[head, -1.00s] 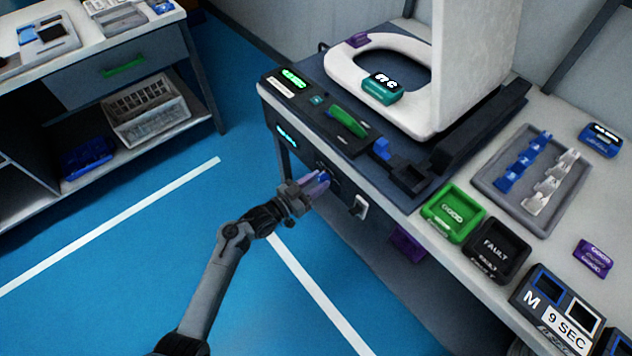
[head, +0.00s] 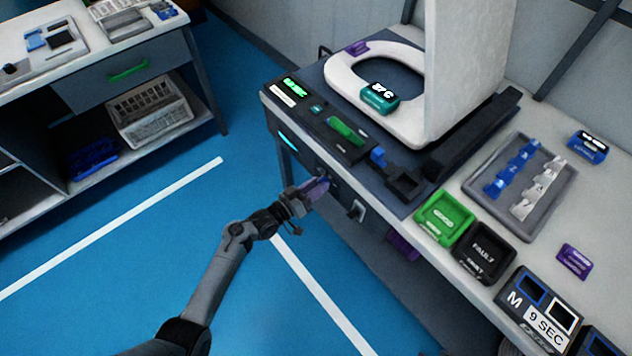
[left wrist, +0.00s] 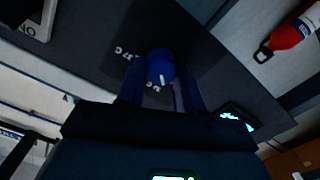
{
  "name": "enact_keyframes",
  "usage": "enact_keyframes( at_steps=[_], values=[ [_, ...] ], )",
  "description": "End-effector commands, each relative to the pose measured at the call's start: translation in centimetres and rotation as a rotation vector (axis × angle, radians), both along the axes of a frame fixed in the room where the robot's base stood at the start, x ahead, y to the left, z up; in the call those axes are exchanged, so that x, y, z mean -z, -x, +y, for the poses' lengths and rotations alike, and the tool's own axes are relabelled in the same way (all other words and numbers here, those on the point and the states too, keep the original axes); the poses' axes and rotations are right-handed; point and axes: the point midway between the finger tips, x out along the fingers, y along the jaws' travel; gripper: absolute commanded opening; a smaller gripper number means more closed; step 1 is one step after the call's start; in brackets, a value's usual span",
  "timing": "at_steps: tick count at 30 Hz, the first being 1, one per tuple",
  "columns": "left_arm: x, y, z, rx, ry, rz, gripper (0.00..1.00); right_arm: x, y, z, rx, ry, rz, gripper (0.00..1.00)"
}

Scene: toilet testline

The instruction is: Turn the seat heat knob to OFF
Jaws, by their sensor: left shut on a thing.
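The seat heat knob (left wrist: 161,68) is a blue round knob with a white pointer line, set on the dark front panel (left wrist: 95,50) of the test bench. In the left wrist view it sits between the two fingers. My left gripper (head: 322,186) is at this panel in the head view and is shut on the knob, which its fingers mostly hide there. White lettering shows beside the knob in the left wrist view, but I cannot read it surely. My right gripper is in neither view.
A white toilet seat (head: 345,75) with a teal meter (head: 380,98) lies on the bench above the panel. Green (head: 445,217) and black (head: 484,253) trays stand farther right. Blue floor is clear below.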

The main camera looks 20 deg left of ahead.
Motion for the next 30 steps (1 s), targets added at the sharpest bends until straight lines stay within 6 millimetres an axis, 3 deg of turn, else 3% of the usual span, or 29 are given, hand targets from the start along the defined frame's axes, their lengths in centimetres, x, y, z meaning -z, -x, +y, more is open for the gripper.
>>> enact_keyframes(
  at_steps=[3, 15, 30],
  values=[
    [-0.3, 0.0, 0.0, 0.001, 0.083, 0.046, 0.06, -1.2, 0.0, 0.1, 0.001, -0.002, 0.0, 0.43],
    [-0.1, -0.1, 0.1, 0.0, 0.274, 0.149, 0.06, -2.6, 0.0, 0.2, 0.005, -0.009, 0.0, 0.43],
    [0.0, -0.1, 0.1, 0.001, 0.312, 0.17, 0.06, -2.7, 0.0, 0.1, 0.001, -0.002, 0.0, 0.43]
  ],
)
